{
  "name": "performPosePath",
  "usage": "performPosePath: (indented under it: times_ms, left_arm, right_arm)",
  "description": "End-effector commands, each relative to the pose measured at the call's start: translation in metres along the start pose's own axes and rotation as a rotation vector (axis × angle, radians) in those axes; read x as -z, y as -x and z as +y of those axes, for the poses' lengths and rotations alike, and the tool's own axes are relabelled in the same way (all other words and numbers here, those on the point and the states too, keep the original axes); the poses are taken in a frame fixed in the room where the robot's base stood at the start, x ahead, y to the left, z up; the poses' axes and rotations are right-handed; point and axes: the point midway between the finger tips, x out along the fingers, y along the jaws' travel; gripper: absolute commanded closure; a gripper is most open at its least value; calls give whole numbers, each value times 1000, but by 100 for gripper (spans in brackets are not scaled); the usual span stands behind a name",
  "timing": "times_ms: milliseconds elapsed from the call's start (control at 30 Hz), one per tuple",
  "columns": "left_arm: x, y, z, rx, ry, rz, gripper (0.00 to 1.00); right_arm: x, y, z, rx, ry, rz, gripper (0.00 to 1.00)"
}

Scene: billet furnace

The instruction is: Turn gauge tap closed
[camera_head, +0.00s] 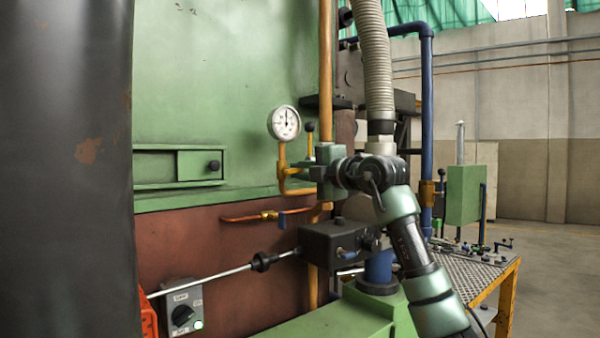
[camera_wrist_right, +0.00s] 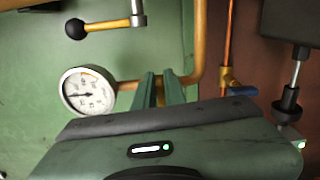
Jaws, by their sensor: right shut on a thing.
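The round white gauge (camera_head: 284,123) sits on a brass-coloured pipe on the green furnace wall; it also shows in the right wrist view (camera_wrist_right: 88,91). My right gripper (camera_head: 292,170) is at this pipe just below the gauge. In the right wrist view its green fingers (camera_wrist_right: 160,82) are close together, with a strip of brass colour between them. They are shut on what looks like the gauge tap (camera_wrist_right: 160,92), mostly hidden by the fingers, so its handle angle cannot be told. My left gripper is not in view.
A yellow lever with a black knob (camera_head: 309,128) stands right of the gauge. Below, a copper pipe carries a blue-handled tap (camera_head: 281,221). A dark box (camera_head: 335,243) with a rod and a grey rotary switch (camera_head: 182,314) are lower. A dark column (camera_head: 65,170) fills the left side.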

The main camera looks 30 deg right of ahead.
Motion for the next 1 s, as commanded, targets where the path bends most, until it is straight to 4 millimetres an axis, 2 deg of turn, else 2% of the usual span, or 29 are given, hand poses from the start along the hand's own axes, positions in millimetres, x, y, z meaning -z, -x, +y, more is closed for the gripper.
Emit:
performPosePath:
  times_ms: [300,767,800,833,1000]
  left_arm:
    - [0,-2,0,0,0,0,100]
    - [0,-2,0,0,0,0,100]
    - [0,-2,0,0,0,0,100]
    - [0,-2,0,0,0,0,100]
    - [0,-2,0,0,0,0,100]
  right_arm:
    - [0,0,-2,1,-85,-1,100]
    - [0,0,-2,1,-96,-1,100]
    - [0,0,-2,1,-96,-1,78]
    - [0,0,-2,1,-96,-1,70]
    - [0,0,-2,1,-95,-1,67]
